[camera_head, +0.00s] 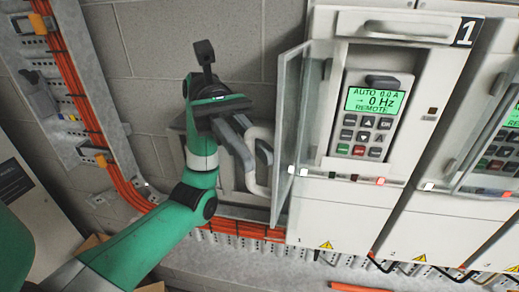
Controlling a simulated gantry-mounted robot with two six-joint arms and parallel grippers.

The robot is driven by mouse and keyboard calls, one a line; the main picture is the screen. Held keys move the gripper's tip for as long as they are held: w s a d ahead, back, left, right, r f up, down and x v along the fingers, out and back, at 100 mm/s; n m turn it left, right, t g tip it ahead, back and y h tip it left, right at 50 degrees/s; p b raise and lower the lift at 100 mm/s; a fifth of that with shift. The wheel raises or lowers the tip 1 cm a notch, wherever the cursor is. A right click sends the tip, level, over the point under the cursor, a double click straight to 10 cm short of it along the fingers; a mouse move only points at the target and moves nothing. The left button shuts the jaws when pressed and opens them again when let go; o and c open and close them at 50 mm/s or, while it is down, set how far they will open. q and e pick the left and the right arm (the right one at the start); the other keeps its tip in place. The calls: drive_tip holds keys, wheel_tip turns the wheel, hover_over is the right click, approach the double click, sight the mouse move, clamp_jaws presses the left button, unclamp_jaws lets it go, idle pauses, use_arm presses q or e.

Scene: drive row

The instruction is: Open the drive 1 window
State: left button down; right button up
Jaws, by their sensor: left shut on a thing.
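The drive 1 cabinet (418,140) carries a "1" label at its top right. Its clear window (297,125) is swung out to the left on its left edge, so I see it steeply from the side. The keypad (370,118) behind it is uncovered, with a lit green screen. My left gripper (256,160) is at the outer side of the window, shut on its pale curved handle (259,180). The fingers hide part of the handle. My right gripper is not in view.
A second drive (497,150) with its own window stands at the right. Orange cables (84,90) run down a metal panel at the left and along below the drives. A grey block wall (145,50) is behind my left arm.

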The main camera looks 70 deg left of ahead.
use_arm(q)
drive_tip(key=shift+a+t, duration=0.4)
drive_tip(key=c, duration=1.2)
unclamp_jaws()
drive_tip(key=shift+f, duration=0.1)
drive_tip(key=shift+o, duration=0.2)
drive_tip(key=shift+a, duration=0.1)
drive_tip(key=s+a, duration=0.1)
drive_tip(key=a, duration=0.6)
drive_tip(key=shift+a+b, duration=0.15)
drive_tip(key=shift+b, duration=0.25)
drive_tip(key=shift+s, duration=0.1)
